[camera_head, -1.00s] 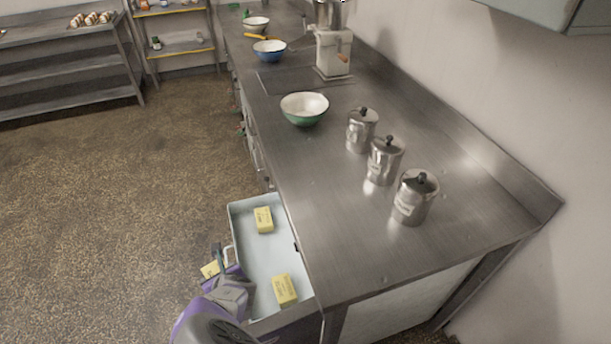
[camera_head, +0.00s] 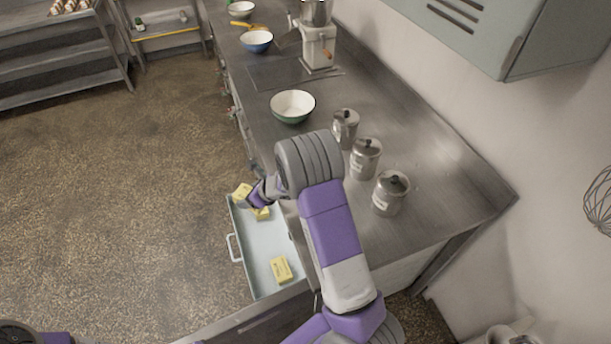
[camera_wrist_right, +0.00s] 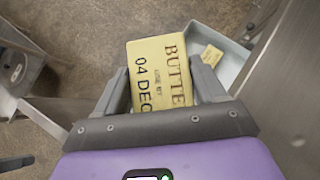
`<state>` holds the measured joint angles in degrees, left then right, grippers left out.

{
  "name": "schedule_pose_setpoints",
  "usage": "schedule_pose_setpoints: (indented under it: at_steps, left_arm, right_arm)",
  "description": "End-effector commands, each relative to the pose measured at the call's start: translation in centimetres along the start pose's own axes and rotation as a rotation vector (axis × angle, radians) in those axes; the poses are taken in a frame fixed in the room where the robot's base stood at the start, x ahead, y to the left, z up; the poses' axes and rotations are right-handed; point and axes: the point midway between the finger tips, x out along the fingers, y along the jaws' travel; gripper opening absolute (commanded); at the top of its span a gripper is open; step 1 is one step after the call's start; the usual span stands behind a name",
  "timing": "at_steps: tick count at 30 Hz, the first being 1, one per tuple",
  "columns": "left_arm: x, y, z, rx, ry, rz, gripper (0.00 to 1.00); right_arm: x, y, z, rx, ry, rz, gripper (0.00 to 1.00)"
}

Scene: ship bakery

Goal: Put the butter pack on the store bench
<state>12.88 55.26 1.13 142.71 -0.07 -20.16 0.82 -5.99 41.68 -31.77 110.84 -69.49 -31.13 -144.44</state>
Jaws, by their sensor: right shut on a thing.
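My right gripper (camera_head: 253,197) is shut on a yellow butter pack (camera_head: 241,190), held above the far end of the open drawer. In the right wrist view, the held butter pack (camera_wrist_right: 158,72) sits between both fingers (camera_wrist_right: 163,80), with its printed face and "04 DEC" toward the camera. A long steel bench (camera_head: 425,215) runs away to the right of the drawer; no label shows whether it is the store bench. My right forearm crosses its near left edge. My left gripper is out of view.
The open drawer (camera_head: 248,262) holds two more butter packs, one far (camera_head: 263,214) and one near (camera_head: 281,269). Several lidded steel canisters (camera_head: 389,193) and a green bowl (camera_head: 293,106) stand on the bench. Its near front corner is clear. A wall cabinet (camera_head: 510,35) hangs at upper right.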

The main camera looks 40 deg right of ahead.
Motion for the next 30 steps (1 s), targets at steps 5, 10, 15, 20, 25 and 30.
schedule_pose_setpoints:
  at_steps: [5,10,15,20,25,30]
  left_arm:
    - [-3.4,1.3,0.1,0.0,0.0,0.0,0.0]
    - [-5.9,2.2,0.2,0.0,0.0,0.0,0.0]
    - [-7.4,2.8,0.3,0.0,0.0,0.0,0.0]
    - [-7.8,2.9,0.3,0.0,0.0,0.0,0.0]
    - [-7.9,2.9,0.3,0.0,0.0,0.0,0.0]
    - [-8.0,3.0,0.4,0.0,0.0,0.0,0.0]
  right_arm:
    - [-4.5,-5.8,0.6,-0.014,-0.002,0.012,0.3]
    - [-9.1,-11.0,0.1,-0.031,-0.001,0.028,0.3]
    - [-12.5,-14.4,-1.0,-0.04,0.0,0.04,0.3]
    - [-13.9,-15.8,-1.7,-0.044,0.001,0.047,0.3]
    - [-12.1,-15.9,-4.0,-0.04,0.004,0.051,0.3]
    - [-10.2,-15.9,-5.8,-0.043,0.002,0.05,0.3]
